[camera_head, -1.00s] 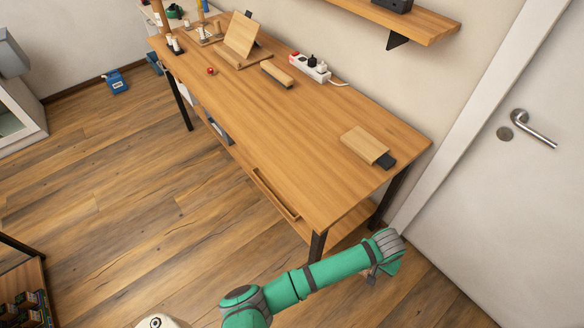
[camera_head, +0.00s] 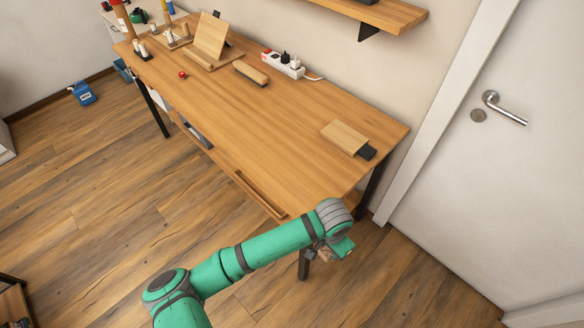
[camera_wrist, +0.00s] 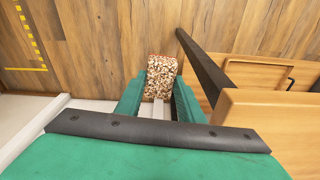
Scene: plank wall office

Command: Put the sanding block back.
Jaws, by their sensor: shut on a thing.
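My gripper (camera_wrist: 160,100) is shut on a speckled brown-and-white block, which I take to be the sanding block (camera_wrist: 161,76). In the wrist view the block sticks out beyond the two green fingers, above the plank floor. In the head view my gripper (camera_head: 338,249) hangs off the near end of the wooden workbench (camera_head: 230,115), below its top. A small speckled part of the block (camera_head: 325,254) shows there; the rest is hidden by my gripper.
On the bench lie a wooden block with a dark end (camera_head: 345,137), a long wooden block (camera_head: 250,73), a power strip (camera_head: 283,64), a red ball (camera_head: 183,75) and a tilted wooden stand (camera_head: 211,40). A door (camera_head: 500,170) is at right. Yellow tape (camera_wrist: 34,40) marks the floor.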

